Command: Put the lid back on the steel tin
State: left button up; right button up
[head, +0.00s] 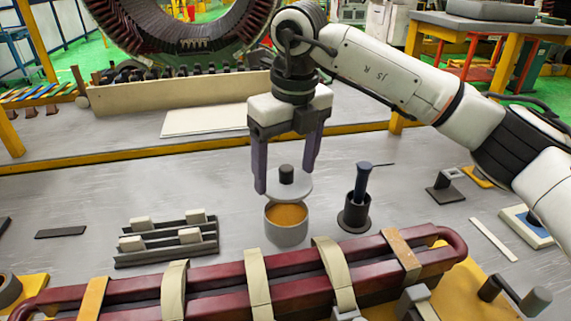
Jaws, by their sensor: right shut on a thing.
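The steel tin (286,233) stands upright on the grey table, its top open and an orange-brown content showing inside. The lid (290,187) is a light grey disc with a dark knob (287,174). It is over the back part of the tin's mouth, apparently a little above the rim; the exact gap cannot be told. My right gripper (287,186) points down with its two purple-grey fingers on either side of the lid, shut on it. My left gripper is not in view.
A dark cup with a blue-handled tool (356,205) stands close right of the tin. A slotted rack with pale blocks (166,240) is to the left. A dark red coil with cream bands (250,283) lies in front. A wooden-coloured long box (180,92) is behind.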

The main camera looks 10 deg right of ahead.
jog(key=shift+f+b, duration=0.45)
jog(key=shift+f, duration=0.3)
notch_tip(320, 180, down, 4)
jog(key=b, duration=0.3)
jog(key=shift+f, duration=0.15)
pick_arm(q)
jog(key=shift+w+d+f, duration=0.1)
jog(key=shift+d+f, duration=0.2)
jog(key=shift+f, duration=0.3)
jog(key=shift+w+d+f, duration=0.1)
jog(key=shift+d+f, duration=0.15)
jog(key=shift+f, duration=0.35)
pick_arm(e)
jog(key=shift+f, duration=0.1)
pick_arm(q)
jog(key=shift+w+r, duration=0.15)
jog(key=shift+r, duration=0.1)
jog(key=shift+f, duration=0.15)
pick_arm(e)
jog(key=o, duration=1.2)
jog(key=shift+o, duration=0.7)
jog(key=shift+f, duration=0.1)
